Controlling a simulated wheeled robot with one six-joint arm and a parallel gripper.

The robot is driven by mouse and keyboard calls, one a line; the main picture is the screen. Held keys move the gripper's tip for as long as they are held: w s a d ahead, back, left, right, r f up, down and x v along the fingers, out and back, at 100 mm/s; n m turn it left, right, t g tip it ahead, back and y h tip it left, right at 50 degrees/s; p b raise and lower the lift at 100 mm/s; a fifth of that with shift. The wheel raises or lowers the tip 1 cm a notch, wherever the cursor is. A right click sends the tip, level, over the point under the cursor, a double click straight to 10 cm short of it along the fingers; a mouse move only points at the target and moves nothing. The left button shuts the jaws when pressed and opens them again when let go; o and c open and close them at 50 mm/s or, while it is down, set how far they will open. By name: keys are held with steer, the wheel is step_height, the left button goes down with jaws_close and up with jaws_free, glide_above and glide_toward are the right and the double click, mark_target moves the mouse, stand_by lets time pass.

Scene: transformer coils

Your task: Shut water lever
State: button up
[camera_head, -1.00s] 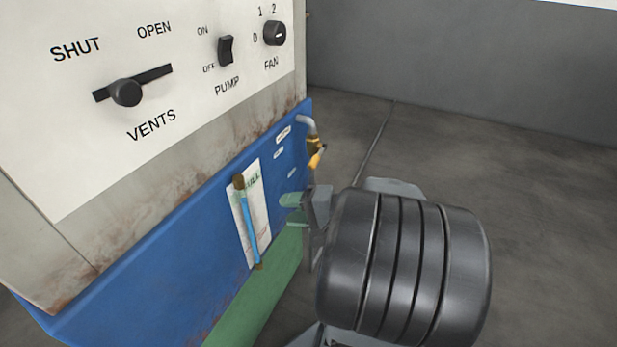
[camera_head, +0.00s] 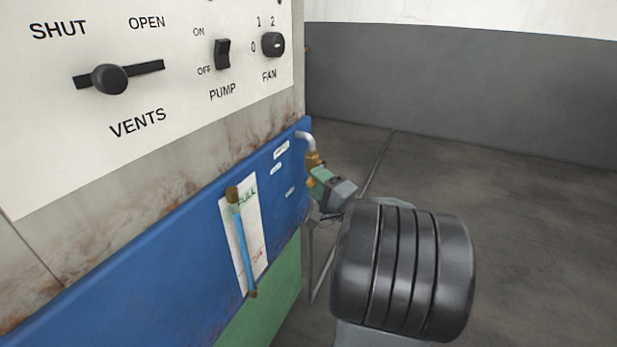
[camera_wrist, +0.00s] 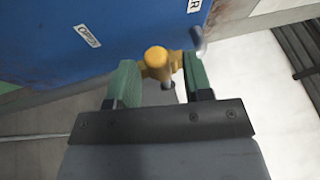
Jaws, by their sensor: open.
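The brass water valve (camera_head: 313,158) sits under a bent grey pipe at the right end of the blue panel in the head view. My gripper (camera_head: 322,178) is right at it and hides most of its yellow lever. In the wrist view, the yellow lever and valve (camera_wrist: 157,58) lie between the two green fingers of my open gripper (camera_wrist: 161,75). The right finger is close to the valve's right side. I cannot tell whether either finger touches it.
The blue panel (camera_head: 150,240) bears small white labels, one reading OPEN (camera_wrist: 87,36), and a blue sight tube (camera_head: 243,245). Above is a white control plate (camera_head: 190,110) with vents, pump and fan controls. Open floor (camera_head: 480,165) lies to the right.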

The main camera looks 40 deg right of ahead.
steer(key=shift+x, duration=1.85)
steer(key=shift+c, duration=0.4)
jaws_close()
